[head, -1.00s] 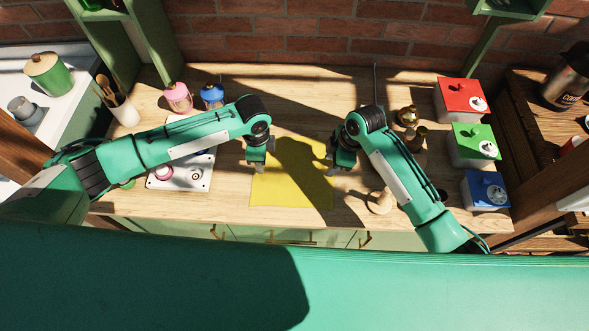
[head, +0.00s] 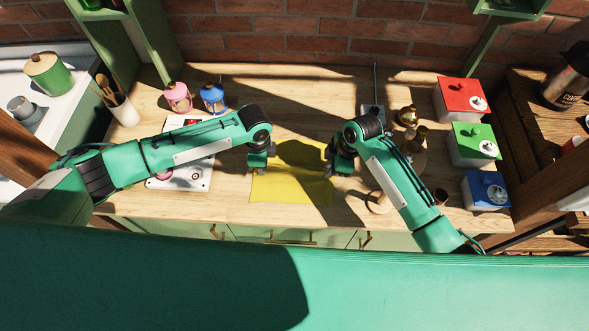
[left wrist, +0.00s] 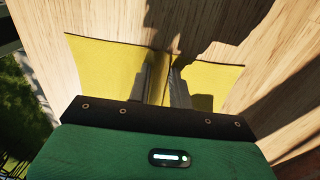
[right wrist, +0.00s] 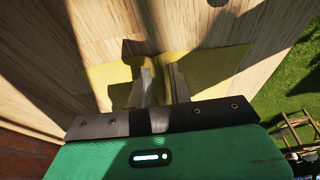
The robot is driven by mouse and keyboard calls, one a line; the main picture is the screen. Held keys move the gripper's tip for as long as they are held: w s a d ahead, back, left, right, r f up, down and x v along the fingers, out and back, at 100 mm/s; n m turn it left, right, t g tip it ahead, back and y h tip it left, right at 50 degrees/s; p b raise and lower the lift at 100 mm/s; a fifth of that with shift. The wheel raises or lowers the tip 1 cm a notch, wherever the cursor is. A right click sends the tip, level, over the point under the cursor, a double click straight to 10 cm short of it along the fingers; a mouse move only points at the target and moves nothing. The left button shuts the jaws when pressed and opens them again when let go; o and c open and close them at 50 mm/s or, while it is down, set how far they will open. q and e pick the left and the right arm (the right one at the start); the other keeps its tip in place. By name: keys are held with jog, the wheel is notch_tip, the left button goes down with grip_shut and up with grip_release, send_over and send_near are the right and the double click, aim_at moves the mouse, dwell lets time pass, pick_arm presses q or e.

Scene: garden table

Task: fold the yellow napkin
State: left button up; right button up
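The yellow napkin (head: 290,188) lies on the wooden table between my arms, partly in shadow, with faint wrinkles in its near part. My left gripper (head: 259,171) points down at its left side. My right gripper (head: 336,172) points down at its right side. In the left wrist view, a crease in the napkin (left wrist: 105,62) runs between the fingers (left wrist: 161,68), which have a small gap. In the right wrist view, the fingers (right wrist: 159,68) are also a little apart over the napkin (right wrist: 215,68). Whether either one pinches cloth is unclear.
A white tray (head: 200,178) lies under my left forearm. Pink (head: 178,97) and blue (head: 213,97) jars stand behind it. Red (head: 458,98), green (head: 474,146) and blue (head: 487,190) lidded boxes stand at the right. Wooden pieces (head: 379,202) stand by my right arm.

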pick_arm(q)
grip_shut()
pick_arm(e)
grip_shut()
